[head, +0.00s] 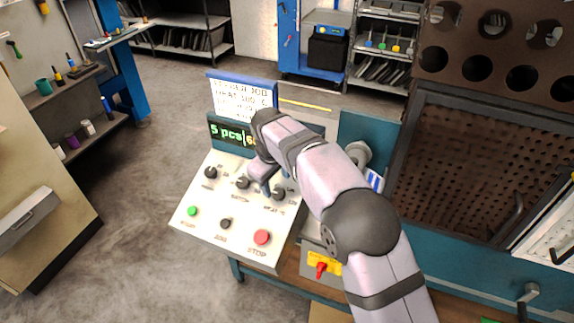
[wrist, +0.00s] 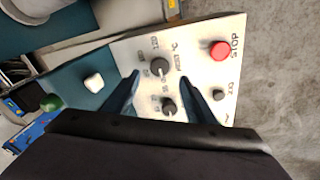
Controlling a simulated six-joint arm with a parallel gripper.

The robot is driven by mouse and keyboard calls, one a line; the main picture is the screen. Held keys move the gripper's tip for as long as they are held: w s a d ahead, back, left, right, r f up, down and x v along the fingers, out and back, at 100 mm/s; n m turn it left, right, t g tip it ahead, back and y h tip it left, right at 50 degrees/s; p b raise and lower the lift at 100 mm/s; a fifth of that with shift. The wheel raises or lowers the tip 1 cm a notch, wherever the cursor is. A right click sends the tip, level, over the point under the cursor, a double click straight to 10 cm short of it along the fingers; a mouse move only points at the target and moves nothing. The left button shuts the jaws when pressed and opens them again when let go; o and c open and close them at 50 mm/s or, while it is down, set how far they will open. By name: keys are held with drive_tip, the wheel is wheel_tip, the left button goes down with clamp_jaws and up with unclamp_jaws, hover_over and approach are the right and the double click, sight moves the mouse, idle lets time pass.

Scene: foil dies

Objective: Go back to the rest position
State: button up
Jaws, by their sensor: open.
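My gripper (head: 264,182) hangs over the white control panel (head: 185,225), near its upper dials. In the wrist view its two dark fingers (wrist: 160,75) are apart with nothing gripped between them. A black heat dial (wrist: 159,65) and a second black dial (wrist: 168,105) show in the gap between the fingers, clear of both. I cannot tell the height of the fingertips above the panel. In the head view the heat dial (head: 278,193) is just right of my gripper, the middle dial (head: 242,182) just left, and another dial (head: 211,172) farther left.
A red stop button (head: 262,237), green button (head: 192,211) and small black button (head: 225,223) lie on the panel's lower part. A display (head: 228,133) and job sign (head: 238,95) stand behind. A dark perforated cabinet (head: 455,165) is at right. Open floor lies left.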

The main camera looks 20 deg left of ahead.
drive_tip(key=s+d+m+g+h, duration=0.1)
drive_tip(key=d+m, duration=0.2)
drive_tip(key=d, duration=0.9)
drive_tip(key=s+d+m, duration=0.2)
drive_tip(key=d+m, duration=0.1)
drive_tip(key=d, duration=1)
drive_tip(key=s+d+f+m+g, duration=0.2)
drive_tip(key=s+d+m, duration=0.6)
drive_tip(key=s+d, duration=0.8)
drive_tip(key=s+f, duration=0.2)
drive_tip(key=s, duration=0.2)
drive_tip(key=shift+d, duration=0.4)
